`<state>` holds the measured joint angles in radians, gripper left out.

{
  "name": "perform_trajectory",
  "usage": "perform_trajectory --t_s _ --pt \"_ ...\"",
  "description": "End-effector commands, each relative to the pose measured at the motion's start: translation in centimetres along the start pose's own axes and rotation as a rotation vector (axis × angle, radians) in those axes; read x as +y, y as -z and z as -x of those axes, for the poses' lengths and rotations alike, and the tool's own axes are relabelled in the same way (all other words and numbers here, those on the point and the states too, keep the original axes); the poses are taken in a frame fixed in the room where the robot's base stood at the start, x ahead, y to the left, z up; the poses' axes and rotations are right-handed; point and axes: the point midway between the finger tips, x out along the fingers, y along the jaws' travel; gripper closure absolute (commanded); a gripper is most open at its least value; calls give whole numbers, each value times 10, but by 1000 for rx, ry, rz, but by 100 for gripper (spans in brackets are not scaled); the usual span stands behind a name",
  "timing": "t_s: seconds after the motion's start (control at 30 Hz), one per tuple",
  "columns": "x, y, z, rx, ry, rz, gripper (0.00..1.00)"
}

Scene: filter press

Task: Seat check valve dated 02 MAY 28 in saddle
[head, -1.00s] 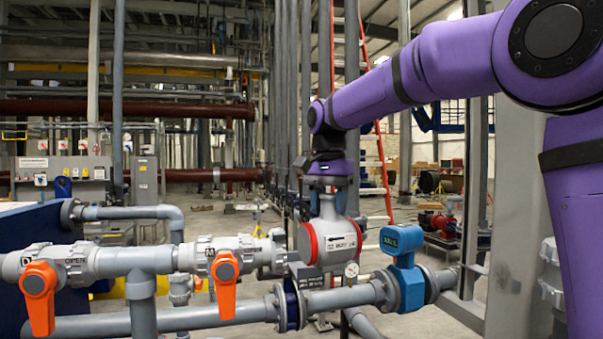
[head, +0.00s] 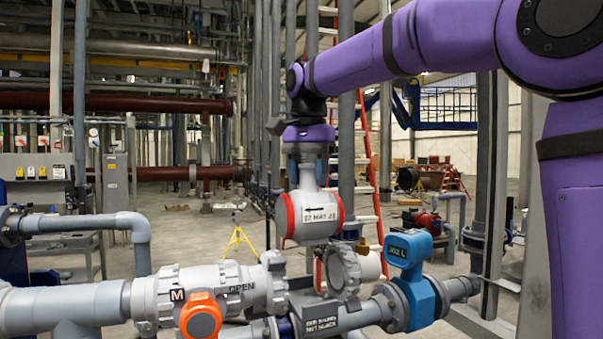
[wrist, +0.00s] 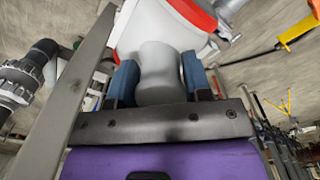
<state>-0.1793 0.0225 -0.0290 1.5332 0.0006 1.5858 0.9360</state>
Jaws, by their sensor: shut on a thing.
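My gripper (head: 307,158) is shut on the grey neck of the check valve (head: 311,213). The valve is a pale body with red bands at both ends and a white tag with an arrow. The tag's date is small and looks like a MAY date; I cannot read it surely. The valve hangs upright above the pipe line, apart from the saddle (head: 322,320), a grey block with a lettered plate. In the wrist view, the blue finger pads (wrist: 160,80) clasp the neck, and the red-banded valve (wrist: 158,30) is partly cut off.
A grey union marked M (head: 210,295), with an orange handle (head: 201,318), lies left of the saddle. A grey knurled ring (head: 343,270) stands just below the valve. A blue meter (head: 408,258) sits to the right. Open floor lies behind.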

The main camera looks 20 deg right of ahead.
Motion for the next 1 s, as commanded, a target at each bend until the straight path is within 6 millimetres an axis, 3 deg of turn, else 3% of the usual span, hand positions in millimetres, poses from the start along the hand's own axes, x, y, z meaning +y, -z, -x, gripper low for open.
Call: perform_trajectory --t_s 0.27,1.0 --pt "0 0 -17 0 0 0 81" --pt "0 0 -88 0 0 0 81"
